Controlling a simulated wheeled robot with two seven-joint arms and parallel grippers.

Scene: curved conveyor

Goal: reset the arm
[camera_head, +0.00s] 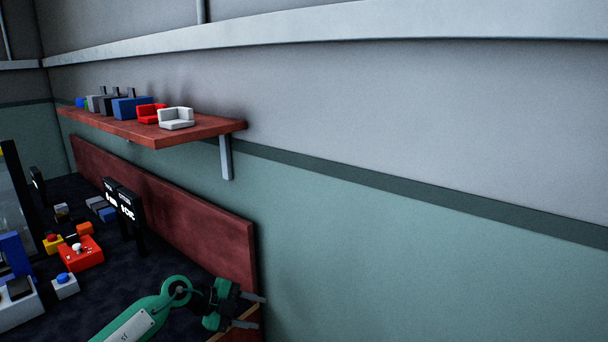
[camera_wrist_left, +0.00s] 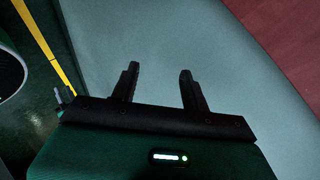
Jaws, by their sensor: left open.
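My left arm, green, comes in at the bottom of the head view. Its gripper (camera_head: 254,312) is at the right end of the dark work surface, in front of the reddish-brown backboard's right end and the wall. Its two fingers point right, apart and with nothing between them. In the left wrist view the gripper (camera_wrist_left: 158,85) shows two dark fingers spread apart over a plain pale surface. My right gripper is in neither view.
A reddish-brown backboard (camera_head: 170,195) stands behind the dark work surface (camera_head: 165,260). Boxes and control blocks (camera_head: 84,254) crowd its left side. A wall shelf (camera_head: 205,126) holds several small items, including a white block (camera_head: 176,119). The wall at right is bare.

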